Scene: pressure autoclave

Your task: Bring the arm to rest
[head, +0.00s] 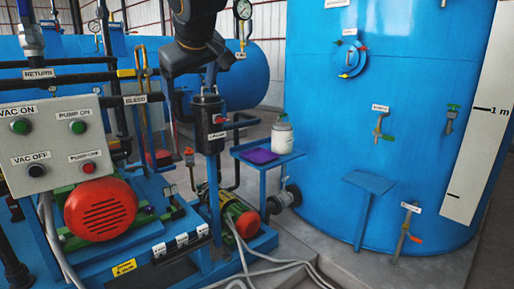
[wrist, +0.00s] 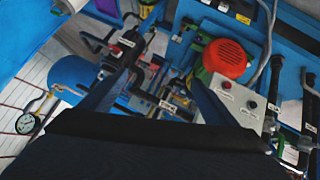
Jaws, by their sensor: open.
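My arm (head: 195,45), dark grey with an orange part, hangs in from the top of the head view, in front of the blue horizontal tank. My gripper (wrist: 155,84) shows in the wrist view as two dark fingers spread apart above a broad dark palm. It is open and nothing is seen between the fingers. Beyond it lie the pump skid and pipes, seen tilted.
A control box (head: 57,145) with buttons and a red motor (head: 100,207) stand at left. A small blue shelf holds a white bottle (head: 282,136) and a purple cloth (head: 261,156). A large blue tank (head: 385,90) fills the right. A pressure gauge (wrist: 26,123) shows at left in the wrist view.

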